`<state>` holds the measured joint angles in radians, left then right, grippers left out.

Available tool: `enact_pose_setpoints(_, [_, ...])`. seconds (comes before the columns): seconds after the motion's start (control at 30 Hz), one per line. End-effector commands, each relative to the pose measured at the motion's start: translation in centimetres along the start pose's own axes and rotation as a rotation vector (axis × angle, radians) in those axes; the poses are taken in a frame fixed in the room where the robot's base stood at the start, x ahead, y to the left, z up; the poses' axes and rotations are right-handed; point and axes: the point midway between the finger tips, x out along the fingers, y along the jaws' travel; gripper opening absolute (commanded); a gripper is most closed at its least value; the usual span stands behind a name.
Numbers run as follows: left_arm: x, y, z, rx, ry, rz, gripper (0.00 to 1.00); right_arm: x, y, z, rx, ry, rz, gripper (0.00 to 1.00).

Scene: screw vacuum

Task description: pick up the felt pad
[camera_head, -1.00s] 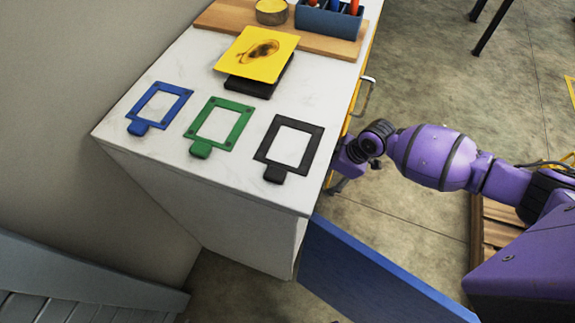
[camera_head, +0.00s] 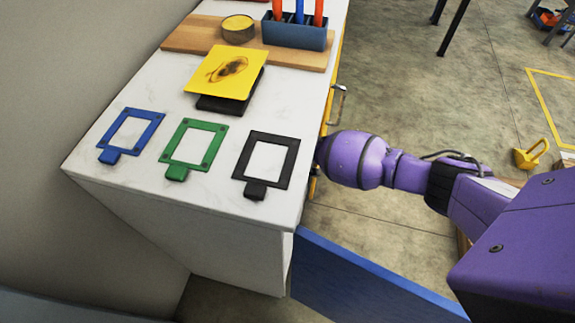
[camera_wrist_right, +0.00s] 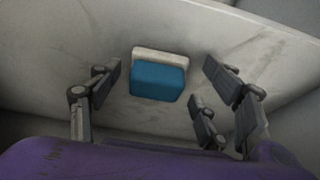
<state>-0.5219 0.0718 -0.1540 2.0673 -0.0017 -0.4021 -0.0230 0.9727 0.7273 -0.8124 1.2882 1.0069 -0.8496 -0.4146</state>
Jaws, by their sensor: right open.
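In the right wrist view a small block with a teal-blue body and a pale off-white layer (camera_wrist_right: 158,83), which I take to be the felt pad, sits on a pale, scuffed surface. My right gripper (camera_wrist_right: 162,92) is open, with its dark fingers spread to the left and right of the pad. Gaps show on both sides, and the fingers do not touch it. In the head view my right arm reaches to the cabinet's right side; its gripper and the pad are hidden there. My left gripper is in neither view.
The white countertop (camera_head: 140,190) holds blue (camera_head: 131,135), green (camera_head: 194,149) and black (camera_head: 266,165) frames. A yellow plate (camera_head: 225,72) lies on a dark block, before a wooden board (camera_head: 190,37). A blue panel (camera_head: 365,285) juts out below my right arm.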

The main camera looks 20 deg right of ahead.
Motion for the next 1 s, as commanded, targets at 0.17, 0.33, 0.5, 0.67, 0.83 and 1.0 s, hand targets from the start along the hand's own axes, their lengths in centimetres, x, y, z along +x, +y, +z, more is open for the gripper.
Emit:
enact_pose_setpoints(0.17, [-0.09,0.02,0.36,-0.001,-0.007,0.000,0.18,-0.06,0.30,-0.49,-0.004,0.006,0.005,0.71])
enact_pose_setpoints(0.33, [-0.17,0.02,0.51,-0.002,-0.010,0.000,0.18,-0.08,0.30,-0.49,-0.003,0.006,0.005,0.58])
enact_pose_setpoints(0.5, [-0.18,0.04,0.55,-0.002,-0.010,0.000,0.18,-0.09,0.30,-0.49,-0.003,0.006,0.005,0.36])
enact_pose_setpoints(0.67, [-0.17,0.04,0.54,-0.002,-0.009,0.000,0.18,-0.09,0.30,-0.50,-0.003,0.006,0.005,0.25])
enact_pose_setpoints(0.83, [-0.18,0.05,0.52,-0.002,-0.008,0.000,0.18,-0.15,0.30,-0.51,-0.003,0.006,0.005,0.25])
enact_pose_setpoints(1.0, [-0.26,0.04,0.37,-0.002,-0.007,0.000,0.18,-0.90,0.29,-0.85,-0.003,0.007,0.005,0.25])
